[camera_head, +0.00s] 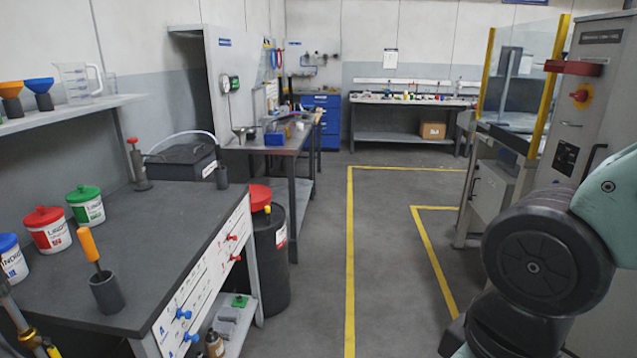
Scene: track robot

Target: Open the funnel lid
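No part is clearly recognisable as the funnel lid. A dark drum (271,262) stands on the floor at the right end of the near bench, with a red top (260,194) that sits on it and is partly hidden by the bench. An orange funnel (11,90) and a blue funnel (39,85) stand in dark holders on the shelf at the upper left. A small metal funnel-like piece (244,131) is on the farther workbench, too small to make out. My arm fills the lower right; my gripper is not in view.
The near bench (165,225) holds lidded tubs, green (87,205), red (47,230) and blue (11,262), and an orange-handled tool (92,250) in a cup. Open floor (385,255) with yellow lines lies ahead. A machine (575,110) stands at right.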

